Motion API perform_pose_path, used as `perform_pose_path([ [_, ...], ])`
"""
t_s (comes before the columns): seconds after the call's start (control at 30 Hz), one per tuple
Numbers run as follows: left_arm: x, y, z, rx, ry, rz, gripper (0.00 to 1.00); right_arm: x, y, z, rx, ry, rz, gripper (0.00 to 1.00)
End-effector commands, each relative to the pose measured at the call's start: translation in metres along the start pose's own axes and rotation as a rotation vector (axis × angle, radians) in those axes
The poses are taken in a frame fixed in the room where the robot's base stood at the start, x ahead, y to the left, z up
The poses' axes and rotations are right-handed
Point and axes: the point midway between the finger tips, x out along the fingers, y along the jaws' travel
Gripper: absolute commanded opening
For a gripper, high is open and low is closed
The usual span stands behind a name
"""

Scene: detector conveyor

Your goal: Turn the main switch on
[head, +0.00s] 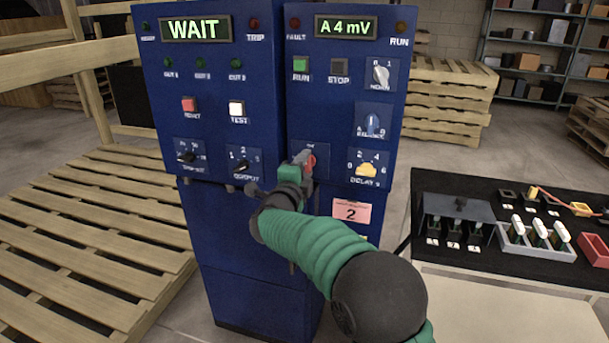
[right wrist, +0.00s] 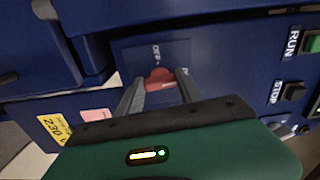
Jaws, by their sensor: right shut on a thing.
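The main switch is a red rotary knob (head: 309,162) low on the right-hand part of the blue cabinet (head: 230,262). In the right wrist view the red knob (right wrist: 160,76) sits on a blue plate with an OFF label beside it. A second label is partly hidden by a finger. My right gripper (head: 304,160) is shut on the knob, one finger on each side, as the right wrist view (right wrist: 160,88) shows. The gripper hides much of the knob and plate in the head view, so I cannot tell its exact setting. My left gripper is out of view.
Displays read WAIT (head: 196,29) and A 4 mV (head: 345,27). A black bench (head: 440,185) with parts stands right.

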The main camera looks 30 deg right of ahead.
Motion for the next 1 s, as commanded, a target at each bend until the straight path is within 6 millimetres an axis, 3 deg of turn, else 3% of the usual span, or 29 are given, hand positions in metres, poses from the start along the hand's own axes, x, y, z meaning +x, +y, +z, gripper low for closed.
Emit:
perform_pose_path([
  [0.03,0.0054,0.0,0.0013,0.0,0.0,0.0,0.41,-0.0002,0.0109,-0.0003,0.016,0.002,0.014,0.03],
  [0.73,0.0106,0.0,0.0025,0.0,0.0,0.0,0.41,0.0004,0.0091,-0.0004,0.093,0.003,0.015,0.03],
  [0.77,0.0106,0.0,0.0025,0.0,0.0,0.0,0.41,0.0004,0.009,-0.0004,0.093,0.003,0.015,0.45],
  [0.9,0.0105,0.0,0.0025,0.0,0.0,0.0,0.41,0.0005,0.0076,-0.0006,0.093,0.003,0.013,0.63],
  [1.0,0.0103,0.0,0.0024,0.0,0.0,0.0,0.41,0.0005,0.0059,-0.0006,0.093,0.003,0.01,0.65],
])
